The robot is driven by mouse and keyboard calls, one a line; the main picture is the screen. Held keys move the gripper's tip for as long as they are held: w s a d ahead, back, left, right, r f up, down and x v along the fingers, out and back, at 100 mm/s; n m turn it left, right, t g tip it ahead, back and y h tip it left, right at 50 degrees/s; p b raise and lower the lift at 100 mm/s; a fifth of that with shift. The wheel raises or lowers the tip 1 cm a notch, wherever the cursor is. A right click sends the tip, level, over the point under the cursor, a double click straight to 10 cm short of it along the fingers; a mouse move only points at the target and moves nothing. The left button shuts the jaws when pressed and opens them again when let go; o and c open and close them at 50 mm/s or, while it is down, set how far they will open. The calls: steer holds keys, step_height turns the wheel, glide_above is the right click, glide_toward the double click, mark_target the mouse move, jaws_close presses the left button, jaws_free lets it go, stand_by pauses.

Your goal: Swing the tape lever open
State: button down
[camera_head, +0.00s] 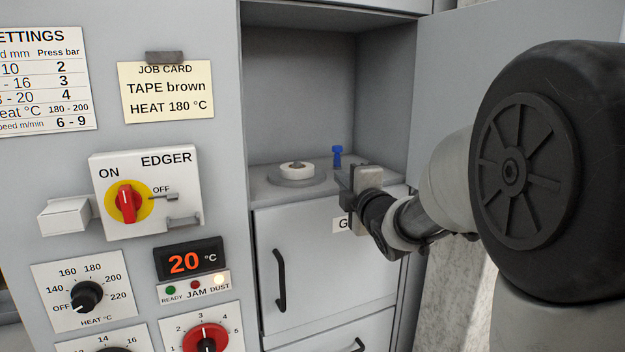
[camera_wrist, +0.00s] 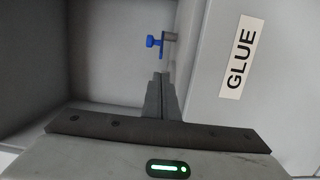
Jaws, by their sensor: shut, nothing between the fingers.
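The tape lever is a small blue piece (camera_head: 337,156) that stands upright at the right of the open compartment, beside a white tape roll (camera_head: 296,171) on a round grey plate. In the wrist view the blue lever (camera_wrist: 156,41) lies just beyond my fingertips, with a dark stub at its right. My gripper (camera_head: 346,190) is in front of the compartment's shelf edge, close to the lever. In the wrist view its fingers (camera_wrist: 160,78) are together with nothing between them. They look apart from the lever.
Below the compartment is a closed door with a dark handle (camera_head: 279,281) and a GLUE label (camera_wrist: 238,66), partly hidden by my arm in the head view. An opened grey panel (camera_head: 450,70) stands at the right. The edger switch (camera_head: 128,203) and heat display (camera_head: 188,262) are at the left.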

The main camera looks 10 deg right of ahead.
mark_target(332, 183)
steer(key=w, duration=0.2)
steer(key=w+a, duration=0.1)
steer(key=w, duration=0.2)
steer(key=w+p, duration=0.1)
steer(key=w, duration=0.2)
steer(key=shift+w+a, duration=0.15)
